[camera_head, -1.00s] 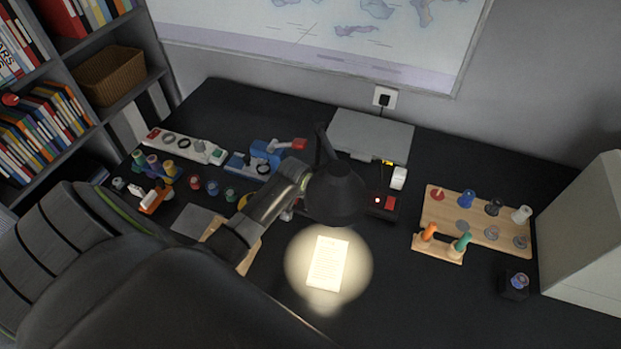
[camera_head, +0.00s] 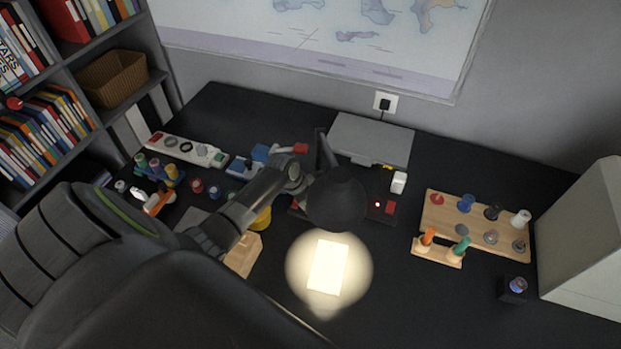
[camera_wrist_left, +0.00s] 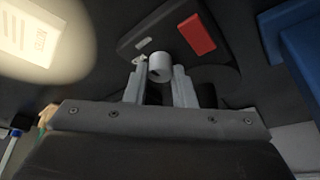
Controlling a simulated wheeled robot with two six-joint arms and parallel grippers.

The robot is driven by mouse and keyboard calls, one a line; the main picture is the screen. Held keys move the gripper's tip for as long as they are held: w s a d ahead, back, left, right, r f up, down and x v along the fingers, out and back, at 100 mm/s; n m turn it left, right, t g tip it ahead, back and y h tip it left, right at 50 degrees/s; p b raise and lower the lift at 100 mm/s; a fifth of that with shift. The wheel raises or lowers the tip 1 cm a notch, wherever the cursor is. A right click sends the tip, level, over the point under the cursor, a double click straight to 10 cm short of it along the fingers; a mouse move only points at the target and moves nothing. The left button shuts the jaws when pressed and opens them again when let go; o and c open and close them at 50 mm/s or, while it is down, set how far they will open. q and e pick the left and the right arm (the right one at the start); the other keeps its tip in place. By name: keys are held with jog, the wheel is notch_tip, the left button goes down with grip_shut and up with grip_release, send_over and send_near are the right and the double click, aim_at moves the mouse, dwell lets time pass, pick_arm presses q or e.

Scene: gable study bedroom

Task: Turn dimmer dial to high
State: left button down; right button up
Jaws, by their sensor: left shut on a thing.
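In the left wrist view, a pale grey round dial (camera_wrist_left: 159,66) sits between the two fingertips of my left gripper (camera_wrist_left: 160,76), which is shut on it. The dial is at the edge of a dark base with a red block (camera_wrist_left: 197,34) and a small pale mark. In the head view, my left arm reaches in from the left to the black desk lamp (camera_head: 337,200). The lamp's head and my wrist hide the dial and fingertips there. The lamp is lit and throws a bright round patch on a white note sheet (camera_head: 328,268). My right gripper is not in view.
A wooden peg board (camera_head: 470,225) and a small peg stand (camera_head: 438,255) are at the right, beside a pale box (camera_head: 590,240). A grey closed laptop (camera_head: 370,138) lies behind the lamp. Small coloured items and a power strip (camera_head: 185,148) are at the left.

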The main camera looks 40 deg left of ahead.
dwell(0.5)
pick_arm(q)
jog(key=c, duration=1.2)
grip_release()
jog(key=shift+s+a+r, duration=0.15)
jog(key=shift+r, duration=0.45)
jog(key=v, duration=1.6)
jog(key=shift+b, duration=0.35)
